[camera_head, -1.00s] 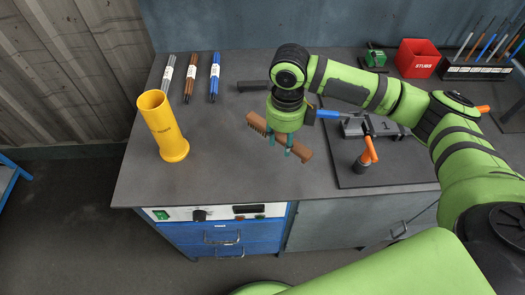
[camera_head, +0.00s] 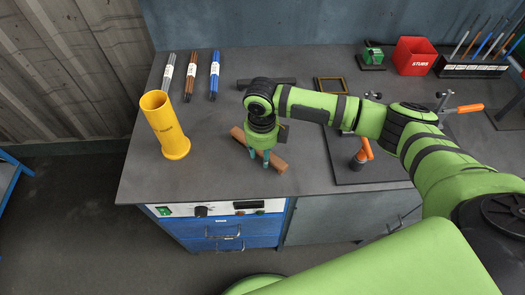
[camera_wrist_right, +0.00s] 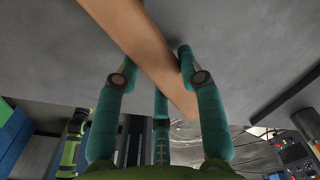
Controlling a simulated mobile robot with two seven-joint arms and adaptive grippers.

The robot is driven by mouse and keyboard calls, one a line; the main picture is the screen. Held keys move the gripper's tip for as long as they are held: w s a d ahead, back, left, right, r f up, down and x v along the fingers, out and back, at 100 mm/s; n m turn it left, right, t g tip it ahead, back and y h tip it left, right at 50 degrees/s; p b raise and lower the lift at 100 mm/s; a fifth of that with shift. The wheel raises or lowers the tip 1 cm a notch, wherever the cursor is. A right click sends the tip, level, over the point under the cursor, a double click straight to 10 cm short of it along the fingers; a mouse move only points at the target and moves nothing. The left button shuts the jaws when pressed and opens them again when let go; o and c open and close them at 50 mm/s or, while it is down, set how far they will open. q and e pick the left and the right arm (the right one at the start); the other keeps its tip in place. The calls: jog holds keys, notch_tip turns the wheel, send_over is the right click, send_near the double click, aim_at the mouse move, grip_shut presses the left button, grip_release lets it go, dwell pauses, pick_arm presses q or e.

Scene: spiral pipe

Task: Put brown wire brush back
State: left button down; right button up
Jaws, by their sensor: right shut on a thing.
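The brown wire brush (camera_head: 279,163) is in my right gripper (camera_head: 261,159), above or close to the grey bench top; I cannot tell whether it touches. It lies slanted, from upper left to lower right, and its middle is hidden by the gripper. No bristles show clearly. In the right wrist view the teal fingers (camera_wrist_right: 158,85) sit on both sides of the brown wooden body (camera_wrist_right: 150,45), shut on it. My left gripper is not in view.
A yellow cylinder (camera_head: 164,126) stands to the left. Several labelled rod bundles (camera_head: 191,76) lie behind it. A dark bar (camera_head: 281,81) and a brown-rimmed frame (camera_head: 331,79) lie at the back. A red bin (camera_head: 414,56) stands back right. The front left bench top is clear.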

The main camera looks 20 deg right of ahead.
aim_at(262, 153)
jog(key=o, duration=1.1)
jog(key=shift+f, duration=0.1)
jog(key=shift+o, duration=0.2)
notch_tip(262, 153, up, 12)
jog(key=b, duration=0.2)
jog(key=shift+r+b, duration=0.2)
jog(key=shift+b, duration=0.15)
jog(key=shift+f, duration=0.1)
